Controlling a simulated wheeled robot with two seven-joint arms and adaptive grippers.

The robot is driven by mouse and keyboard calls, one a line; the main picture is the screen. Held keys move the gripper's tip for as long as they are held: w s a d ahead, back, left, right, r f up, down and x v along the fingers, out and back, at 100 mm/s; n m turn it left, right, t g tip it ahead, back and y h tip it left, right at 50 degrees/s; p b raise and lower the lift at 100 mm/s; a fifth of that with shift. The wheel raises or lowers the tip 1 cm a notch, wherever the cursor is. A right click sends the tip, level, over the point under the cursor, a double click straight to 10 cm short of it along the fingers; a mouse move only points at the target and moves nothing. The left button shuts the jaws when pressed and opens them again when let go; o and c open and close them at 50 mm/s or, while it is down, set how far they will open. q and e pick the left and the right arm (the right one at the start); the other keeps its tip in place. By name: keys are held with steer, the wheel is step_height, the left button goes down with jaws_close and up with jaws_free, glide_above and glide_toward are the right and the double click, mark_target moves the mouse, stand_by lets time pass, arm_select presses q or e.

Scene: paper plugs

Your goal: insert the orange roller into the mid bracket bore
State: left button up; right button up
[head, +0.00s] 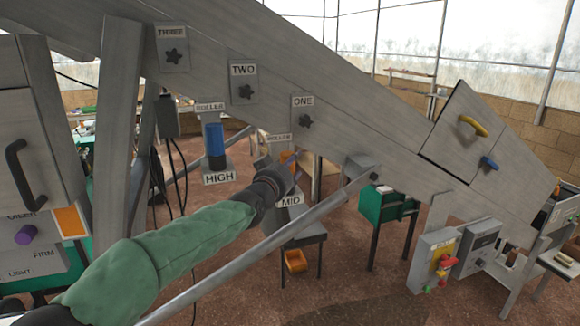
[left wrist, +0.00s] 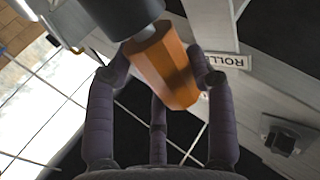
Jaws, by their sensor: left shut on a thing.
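My left gripper (head: 280,180) reaches in beside the bracket marked MID (head: 290,202), under a ROLLER label. In the left wrist view its fingers (left wrist: 160,90) are closed around the orange roller (left wrist: 165,65), a faceted orange piece held at a tilt. The roller's upper end meets or overlaps a dark cylinder with a grey lower band (left wrist: 125,15). I cannot tell whether the roller is inside a bore. In the head view the gripper mostly hides the roller and the bracket's opening. My right gripper is in neither view.
A blue roller (head: 214,140) stands at the bracket marked HIGH (head: 218,178), left of MID. An orange bin (head: 295,260) sits below.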

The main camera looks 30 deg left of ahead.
arm_select(q)
steer(key=shift+f+b, duration=0.3)
steer(key=o, duration=1.3)
steer(key=s+d, duration=0.1)
steer(key=s, duration=1.1)
steer(key=shift+d, duration=0.3)
